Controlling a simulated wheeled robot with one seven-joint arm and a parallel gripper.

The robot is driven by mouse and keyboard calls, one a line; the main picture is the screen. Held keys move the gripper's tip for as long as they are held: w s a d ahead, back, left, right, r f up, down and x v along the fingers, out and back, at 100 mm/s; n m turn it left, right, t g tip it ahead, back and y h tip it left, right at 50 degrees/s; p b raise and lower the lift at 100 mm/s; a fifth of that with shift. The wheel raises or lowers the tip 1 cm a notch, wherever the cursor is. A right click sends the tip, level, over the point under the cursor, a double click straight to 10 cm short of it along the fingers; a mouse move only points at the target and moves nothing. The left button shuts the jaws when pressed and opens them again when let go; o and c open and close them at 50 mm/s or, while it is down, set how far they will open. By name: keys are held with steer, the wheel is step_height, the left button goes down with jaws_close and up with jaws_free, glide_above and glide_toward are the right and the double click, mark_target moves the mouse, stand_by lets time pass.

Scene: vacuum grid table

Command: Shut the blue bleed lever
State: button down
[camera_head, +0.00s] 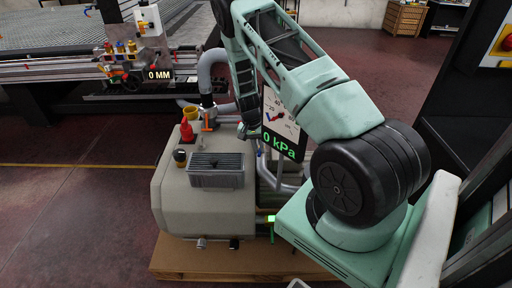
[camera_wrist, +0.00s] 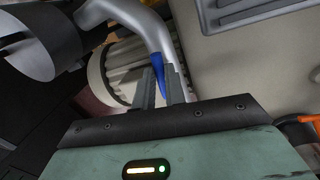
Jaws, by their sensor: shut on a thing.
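The blue bleed lever (camera_wrist: 158,66) shows in the wrist view at the tips of my gripper (camera_wrist: 163,84). The two grey fingers are shut on it, with its upper part standing out beyond them. It lies in front of a curved silver pipe (camera_wrist: 157,28). In the head view my gripper (camera_head: 248,130) is small and dark behind the pump, near the gauge, and the lever cannot be made out there.
A beige pump (camera_head: 200,208) with a grey finned box and red and yellow fittings stands on a wooden base (camera_head: 190,262). A gauge panel (camera_head: 280,118) reads 0 kPa close to my arm. An orange handle (camera_wrist: 300,119) is at the right of the wrist view.

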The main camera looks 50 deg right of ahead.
steer(key=shift+s+d+n, duration=0.2)
steer(key=shift+s+n, duration=0.15)
steer(key=shift+n, duration=0.65)
steer(key=c, duration=1.5)
jaws_free()
steer(key=shift+o, duration=0.2)
steer(key=shift+r, duration=0.15)
step_height(320, 180, up, 17)
steer(key=w+a+b, duration=0.1)
steer(key=w+a, duration=0.1)
steer(key=shift+w, duration=0.25)
steer(key=shift+a, duration=0.1)
